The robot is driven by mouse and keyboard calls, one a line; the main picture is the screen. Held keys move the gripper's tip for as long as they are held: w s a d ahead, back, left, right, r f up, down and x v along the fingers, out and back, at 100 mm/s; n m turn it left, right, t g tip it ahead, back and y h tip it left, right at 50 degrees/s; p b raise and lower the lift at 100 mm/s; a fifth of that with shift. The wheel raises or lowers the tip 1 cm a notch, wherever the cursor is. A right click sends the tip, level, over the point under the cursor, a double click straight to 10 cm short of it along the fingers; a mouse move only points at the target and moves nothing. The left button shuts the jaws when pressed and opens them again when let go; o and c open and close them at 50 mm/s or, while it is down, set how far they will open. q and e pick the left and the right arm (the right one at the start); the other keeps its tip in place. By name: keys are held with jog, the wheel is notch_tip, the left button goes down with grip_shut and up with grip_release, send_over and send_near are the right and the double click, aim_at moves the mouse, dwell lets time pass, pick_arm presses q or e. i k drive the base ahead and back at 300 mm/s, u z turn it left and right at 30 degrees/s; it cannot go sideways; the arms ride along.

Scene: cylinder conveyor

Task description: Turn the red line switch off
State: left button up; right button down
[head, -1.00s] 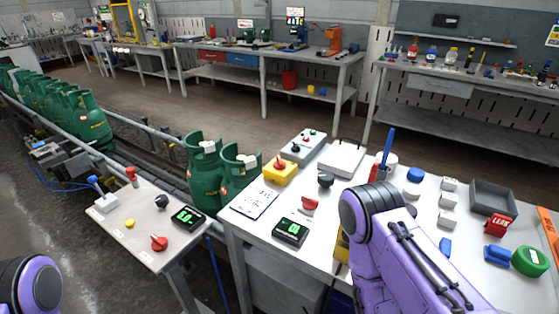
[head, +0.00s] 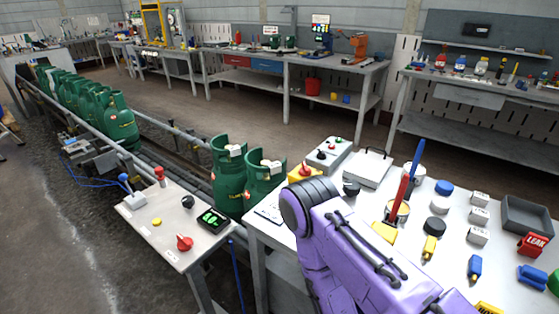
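A yellow box with a red knob (head: 305,171) is on the right worktable, partly hidden behind my purple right arm. A grey control box (head: 321,155) with small red and black knobs stands just behind it. Neither gripper is in view; only links of my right arm show.
Green gas cylinders (head: 120,122) line the conveyor; two more (head: 228,178) stand by the right worktable (head: 401,290). A gap separates the two worktables.

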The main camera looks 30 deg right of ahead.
aim_at(305, 171)
jog(key=i, duration=0.1)
jog(key=z, duration=1.4)
